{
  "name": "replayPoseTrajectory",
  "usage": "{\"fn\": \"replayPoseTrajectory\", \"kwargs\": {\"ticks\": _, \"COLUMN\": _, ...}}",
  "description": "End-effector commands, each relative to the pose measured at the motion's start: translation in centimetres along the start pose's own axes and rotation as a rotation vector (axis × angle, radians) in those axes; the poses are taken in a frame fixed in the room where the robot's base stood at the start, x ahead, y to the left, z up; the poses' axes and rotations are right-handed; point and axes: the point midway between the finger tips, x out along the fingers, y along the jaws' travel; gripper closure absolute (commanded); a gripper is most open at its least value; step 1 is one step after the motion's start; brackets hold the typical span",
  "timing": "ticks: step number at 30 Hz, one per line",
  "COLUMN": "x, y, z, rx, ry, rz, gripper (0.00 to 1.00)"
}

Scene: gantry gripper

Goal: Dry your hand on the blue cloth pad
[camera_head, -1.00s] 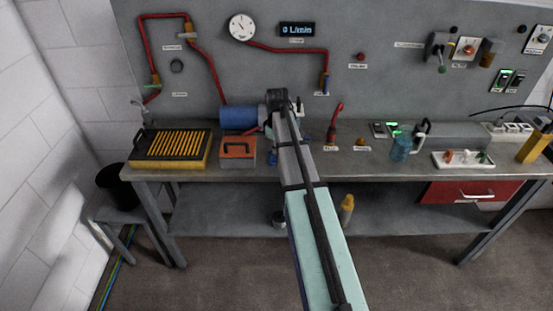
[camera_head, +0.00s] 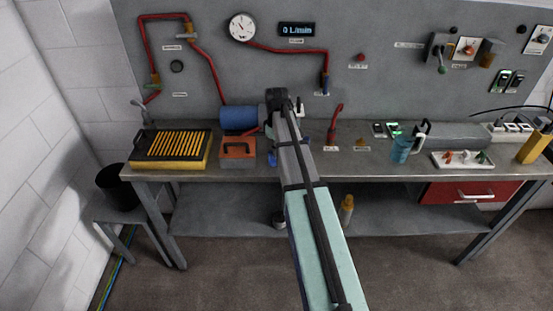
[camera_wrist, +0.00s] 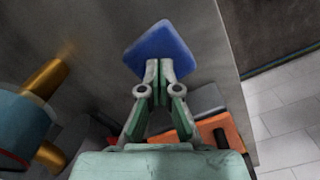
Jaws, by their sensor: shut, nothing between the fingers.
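The blue cloth pad (camera_wrist: 163,52) is a flat blue square on the grey bench top in the wrist view. A small blue part of it (camera_head: 272,158) shows beside my arm in the head view; the rest is hidden by the arm. My gripper (camera_wrist: 159,66) is shut, with its fingertips together and empty. The tips overlap the lower middle of the pad in the wrist view. I cannot tell whether they touch it. In the head view my arm hides the fingers.
An orange toolbox (camera_head: 238,150) stands left of my arm, with a blue cylinder (camera_head: 240,118) behind it. A red handle (camera_head: 334,125) stands to the right. A black-and-yellow rack (camera_head: 171,148) is further left. In the wrist view, the bench edge lies right of the pad.

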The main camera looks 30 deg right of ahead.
Motion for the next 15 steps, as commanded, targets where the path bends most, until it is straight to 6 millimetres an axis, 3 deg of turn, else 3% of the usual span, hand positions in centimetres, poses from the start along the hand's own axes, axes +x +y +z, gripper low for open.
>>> {"fn": "replayPoseTrajectory", "kwargs": {"ticks": 15, "x": -5.0, "y": 0.0, "z": 0.0, "rx": 0.0, "ry": 0.001, "rz": 0.001, "gripper": 1.0}}
